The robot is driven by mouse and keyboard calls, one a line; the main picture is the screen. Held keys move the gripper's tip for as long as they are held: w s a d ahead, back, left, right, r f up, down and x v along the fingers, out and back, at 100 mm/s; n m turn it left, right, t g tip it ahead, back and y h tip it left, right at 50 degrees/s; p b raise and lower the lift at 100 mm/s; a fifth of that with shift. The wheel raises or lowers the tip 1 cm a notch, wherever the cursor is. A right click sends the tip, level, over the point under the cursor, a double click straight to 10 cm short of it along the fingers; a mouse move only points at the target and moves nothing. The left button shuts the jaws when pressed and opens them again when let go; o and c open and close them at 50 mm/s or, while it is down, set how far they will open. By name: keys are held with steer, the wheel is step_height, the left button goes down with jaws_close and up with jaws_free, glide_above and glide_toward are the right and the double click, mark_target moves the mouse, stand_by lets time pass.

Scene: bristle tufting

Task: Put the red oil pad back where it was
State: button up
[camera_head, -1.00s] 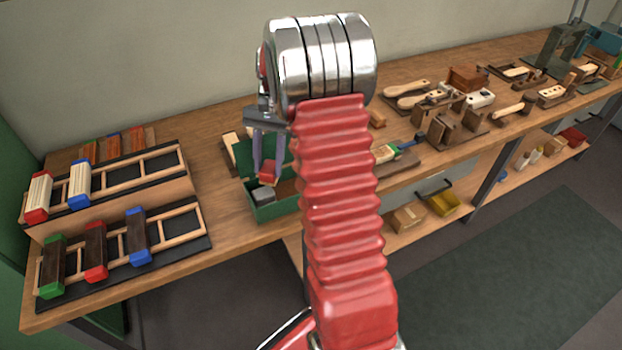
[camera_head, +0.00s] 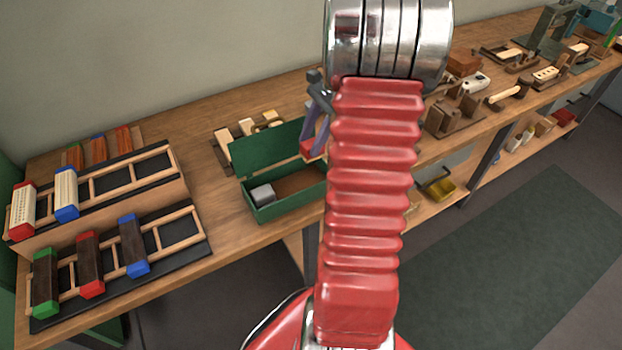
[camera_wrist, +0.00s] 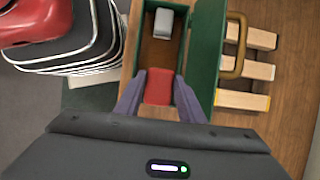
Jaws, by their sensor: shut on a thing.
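The red oil pad (camera_wrist: 158,87) sits between the two fingers of my gripper (camera_wrist: 159,98), which is shut on it. In the head view the pad (camera_head: 309,148) shows at my gripper's tips (camera_head: 312,142), partly covered by my arm. It hangs over the right part of an open green box (camera_head: 262,212); its exact height above the box floor is hard to tell. A grey block (camera_head: 263,195) lies in the box's left end, and the brown floor beside it is bare. My arm hides the box's right end.
The box's green lid (camera_head: 268,144) stands open at the back. Wooden blocks (camera_head: 240,128) lie behind it. Racks with coloured-end brushes (camera_head: 130,245) stand at the left. Several wooden tools fill the bench's right side. Bare bench lies between racks and box.

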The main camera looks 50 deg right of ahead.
steer(key=shift+s, duration=0.1)
steer(key=shift+s+d+f, duration=0.1)
steer(key=shift+f, duration=0.1)
step_height(320, 180, down, 6)
steer(key=shift+r, duration=0.1)
steer(key=shift+f, duration=1.9)
steer(key=o, duration=1)
